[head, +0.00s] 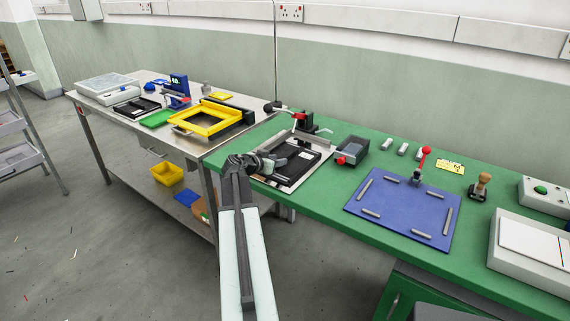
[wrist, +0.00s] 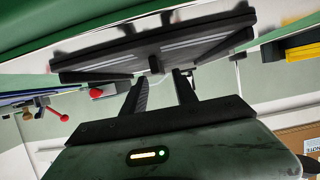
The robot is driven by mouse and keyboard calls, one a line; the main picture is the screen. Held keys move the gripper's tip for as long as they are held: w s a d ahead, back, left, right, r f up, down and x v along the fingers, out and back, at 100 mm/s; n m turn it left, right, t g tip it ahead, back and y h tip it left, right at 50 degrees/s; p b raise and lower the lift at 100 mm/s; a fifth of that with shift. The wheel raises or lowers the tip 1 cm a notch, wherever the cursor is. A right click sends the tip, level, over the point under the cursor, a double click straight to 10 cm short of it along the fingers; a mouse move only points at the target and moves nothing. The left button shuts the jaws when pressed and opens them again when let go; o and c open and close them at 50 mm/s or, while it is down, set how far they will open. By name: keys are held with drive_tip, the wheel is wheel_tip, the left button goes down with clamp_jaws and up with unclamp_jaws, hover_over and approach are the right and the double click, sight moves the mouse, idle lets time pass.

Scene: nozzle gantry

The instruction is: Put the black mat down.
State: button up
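The black mat (head: 297,162) is a flat dark piece with a raised rim and a small pale mark. In the head view it lies in or over a light metal tray (head: 268,183) at the left end of the green bench. My gripper (head: 275,161) is at its left side. In the wrist view, which looks upside down, the mat (wrist: 150,45) shows edge-on with a small tab (wrist: 155,63) facing my gripper (wrist: 158,78). The two fingers stand apart with a visible gap, the tab between or just beyond their tips. I see no finger pressing on it.
A black clamp with a red knob (head: 300,120) stands behind the mat, and a dark box (head: 352,149) to its right. A blue plate (head: 400,212) with metal bars lies further right. A yellow frame (head: 207,119) sits on the steel table at left.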

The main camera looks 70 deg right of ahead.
drive_tip(key=shift+d, duration=0.35)
drive_tip(key=b+x, duration=0.1)
drive_tip(key=x, duration=0.3)
drive_tip(key=shift+s+d, duration=0.2)
drive_tip(key=shift+d, duration=0.2)
drive_tip(key=shift+a+r, duration=0.1)
drive_tip(key=shift+c, duration=0.3)
clamp_jaws()
idle(0.4)
